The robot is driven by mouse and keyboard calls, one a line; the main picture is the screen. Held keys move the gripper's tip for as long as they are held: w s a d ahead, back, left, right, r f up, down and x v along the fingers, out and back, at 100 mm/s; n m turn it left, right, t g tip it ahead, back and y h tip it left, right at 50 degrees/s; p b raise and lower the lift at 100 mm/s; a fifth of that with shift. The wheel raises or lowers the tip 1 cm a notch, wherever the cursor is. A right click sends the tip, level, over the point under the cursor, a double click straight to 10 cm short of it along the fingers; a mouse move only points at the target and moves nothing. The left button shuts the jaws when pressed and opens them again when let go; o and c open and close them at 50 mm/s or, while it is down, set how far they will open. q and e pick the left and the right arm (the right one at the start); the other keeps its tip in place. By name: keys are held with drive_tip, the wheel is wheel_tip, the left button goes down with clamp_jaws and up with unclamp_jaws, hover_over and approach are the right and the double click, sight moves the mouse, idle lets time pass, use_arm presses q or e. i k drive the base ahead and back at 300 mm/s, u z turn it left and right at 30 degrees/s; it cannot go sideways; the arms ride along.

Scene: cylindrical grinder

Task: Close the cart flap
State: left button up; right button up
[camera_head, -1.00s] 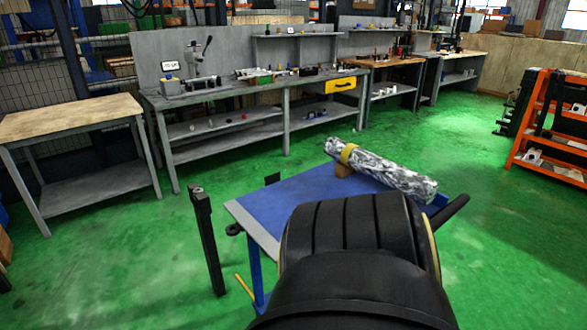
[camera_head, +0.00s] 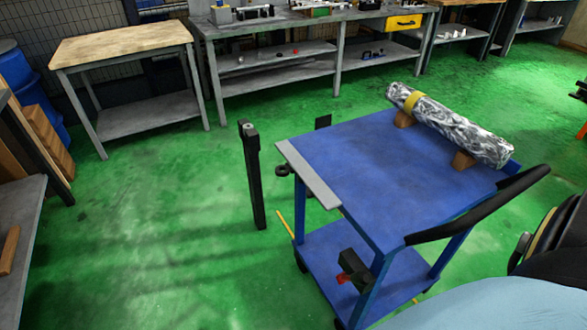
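The cart (camera_head: 375,165) is blue, with a flat top and a lower shelf, and stands right of the middle. A light grey strip (camera_head: 308,174), which looks like the cart flap, runs along the left edge of the top. It looks about level with the top, but I cannot tell its exact angle. A black handle bar (camera_head: 480,208) runs along the near right side. Neither of my grippers is in view. A dark part of my arm shows at the right edge, near the handle.
A silver-wrapped roll (camera_head: 455,125) lies on wooden supports at the cart's far right. A black post (camera_head: 253,175) stands left of the flap. A black and red object (camera_head: 353,270) is at the lower shelf. Workbenches line the back; green floor is open at left.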

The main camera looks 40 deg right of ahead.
sight(306, 175)
drive_tip(key=i, duration=2.8)
drive_tip(key=u, duration=5.15)
